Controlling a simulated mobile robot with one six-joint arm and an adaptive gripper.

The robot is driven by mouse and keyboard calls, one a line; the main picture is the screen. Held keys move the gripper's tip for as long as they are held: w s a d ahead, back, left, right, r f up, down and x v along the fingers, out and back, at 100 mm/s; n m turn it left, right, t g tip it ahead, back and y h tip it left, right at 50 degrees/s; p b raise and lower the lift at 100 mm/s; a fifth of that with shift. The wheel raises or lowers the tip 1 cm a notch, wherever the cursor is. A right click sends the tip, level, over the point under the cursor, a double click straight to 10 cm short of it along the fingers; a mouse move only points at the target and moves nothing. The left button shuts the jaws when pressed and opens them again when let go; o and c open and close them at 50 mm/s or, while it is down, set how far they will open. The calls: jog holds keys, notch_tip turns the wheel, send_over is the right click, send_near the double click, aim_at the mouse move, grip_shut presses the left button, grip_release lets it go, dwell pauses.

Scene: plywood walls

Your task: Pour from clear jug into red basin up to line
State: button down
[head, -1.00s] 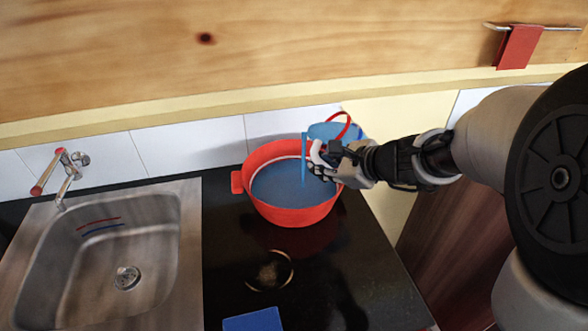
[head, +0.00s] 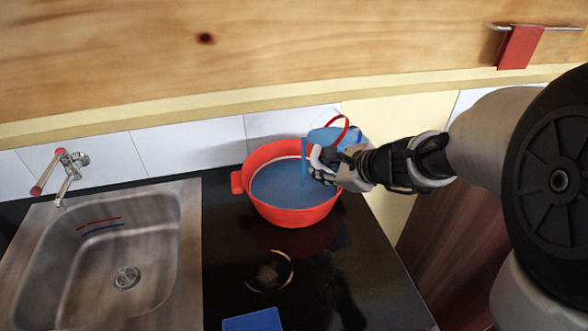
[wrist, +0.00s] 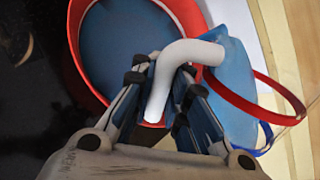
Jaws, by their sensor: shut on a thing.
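The red basin (head: 290,217) stands on the black counter and holds blue liquid; a pale line runs round its inner wall, just above the liquid at the far side. The clear jug (head: 326,133), with blue liquid inside, is tilted over the basin's right rim. A blue stream (head: 304,160) falls from it into the basin. My gripper (head: 318,163) is shut on the jug's white handle (wrist: 163,88). In the wrist view the jug (wrist: 235,100) lies right of the fingers, with a red and a blue band around it. Part of the basin is hidden behind my gripper.
A steel sink (head: 110,255) with a tap (head: 66,175) is on the left. A blue flat object (head: 252,320) lies at the counter's front. A red cloth (head: 519,47) hangs on a rail. The plywood wall stands close behind the basin.

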jog(key=shift+d+f+h, duration=0.15)
jog(key=shift+f+h, duration=0.35)
dwell(0.8)
jog(key=shift+d+f+n+h+p, duration=0.1)
jog(key=shift+f+n+h+p, duration=0.2)
jog(key=shift+p, duration=0.5)
dwell(0.8)
jog(key=shift+w, duration=0.1)
